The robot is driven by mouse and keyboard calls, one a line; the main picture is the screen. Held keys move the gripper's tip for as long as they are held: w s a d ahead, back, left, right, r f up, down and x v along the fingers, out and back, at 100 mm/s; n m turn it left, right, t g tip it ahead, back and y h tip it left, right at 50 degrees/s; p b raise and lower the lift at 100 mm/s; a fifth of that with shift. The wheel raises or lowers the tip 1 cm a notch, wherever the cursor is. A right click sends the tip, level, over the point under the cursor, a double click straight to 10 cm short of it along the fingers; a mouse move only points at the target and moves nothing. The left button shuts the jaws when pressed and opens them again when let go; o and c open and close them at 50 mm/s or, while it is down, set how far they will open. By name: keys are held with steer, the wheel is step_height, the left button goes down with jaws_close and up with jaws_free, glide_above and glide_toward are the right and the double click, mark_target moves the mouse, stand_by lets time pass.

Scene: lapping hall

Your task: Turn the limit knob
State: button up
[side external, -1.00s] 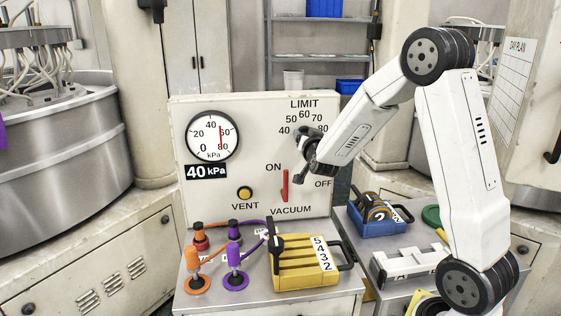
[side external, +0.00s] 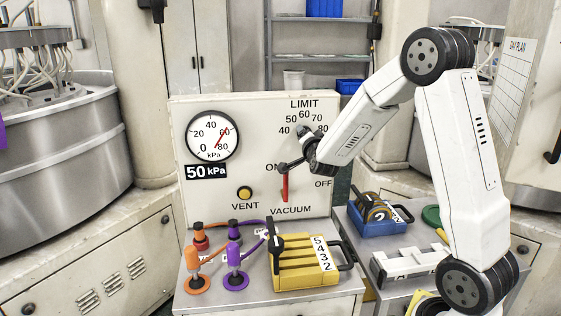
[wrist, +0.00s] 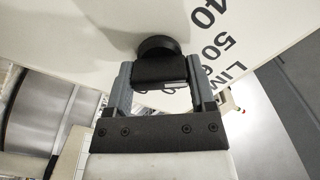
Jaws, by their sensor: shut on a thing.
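The limit knob (wrist: 157,46) is a round black knob on the white panel (side external: 250,125). In the side view it sits below the LIMIT scale, mostly hidden by my gripper (side external: 304,138). In the wrist view my gripper (wrist: 160,76) is shut on the knob, one finger on each side. The scale numbers 40 to 80 arc above the knob. I cannot read where the knob points. The display (side external: 206,172) reads 50 kPa. The round gauge (side external: 211,136) above it has a slanting red needle.
Below the knob are a red vacuum lever (side external: 285,187) and a yellow vent button (side external: 245,193). On the bench stand orange and purple hose fittings (side external: 234,258) and a yellow block (side external: 300,270). A blue bin (side external: 377,223) stands to the right.

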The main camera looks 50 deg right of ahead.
stand_by(0.3)
steer(key=o, duration=1.2)
steer(key=shift+s+a, duration=0.1)
steer(key=v, duration=0.7)
steer(key=shift+s+a, duration=0.25)
